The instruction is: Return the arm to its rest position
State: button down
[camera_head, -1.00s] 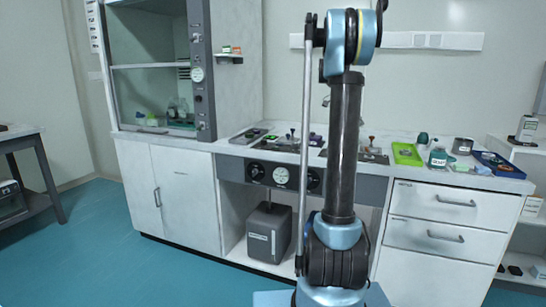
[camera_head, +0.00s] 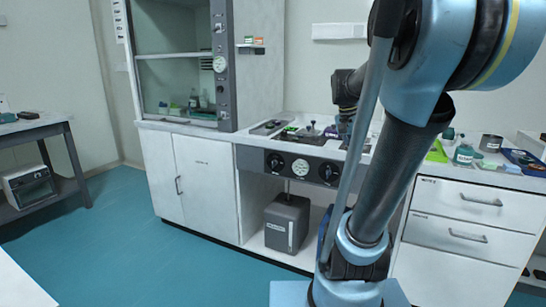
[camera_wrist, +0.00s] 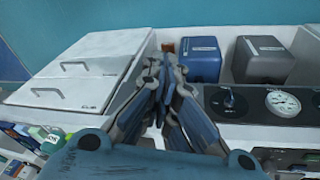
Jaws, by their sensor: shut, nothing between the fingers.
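My arm (camera_head: 395,160) rises from its blue base and bends over at the top, filling the right of the head view. In the head view its dark wrist end (camera_head: 347,88) hangs in front of the wall, above the back of the counter. My gripper (camera_wrist: 164,68) shows in the wrist view with its blue-grey fingers drawn together at the tips. It is shut and nothing shows between the fingers. The fingertips are hard to make out in the head view.
The counter (camera_head: 262,133) carries small items near the arm, with a gauge panel (camera_head: 300,168) below its edge. A grey box (camera_head: 287,222) sits in the open bay. A fume hood (camera_head: 180,75) stands left and a drawer cabinet (camera_head: 470,225) right. The floor (camera_head: 130,225) at left is clear.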

jog(key=s+a+f+n+t+y, duration=0.1)
jog(key=s+a+f+n, duration=0.3)
jog(key=s+f, duration=0.3)
jog(key=s+a+f+n+y, duration=0.1)
jog(key=s+a+f+n, duration=0.3)
jog(key=s+f, duration=0.4)
jog(key=shift+s+a+f+n+t+y, duration=0.15)
jog(key=shift+a+f+n+t+y, duration=0.25)
jog(key=shift+f+n, duration=0.4)
jog(key=shift+f, duration=0.1)
jog(key=shift+w+f, duration=0.15)
jog(key=shift+w, duration=0.25)
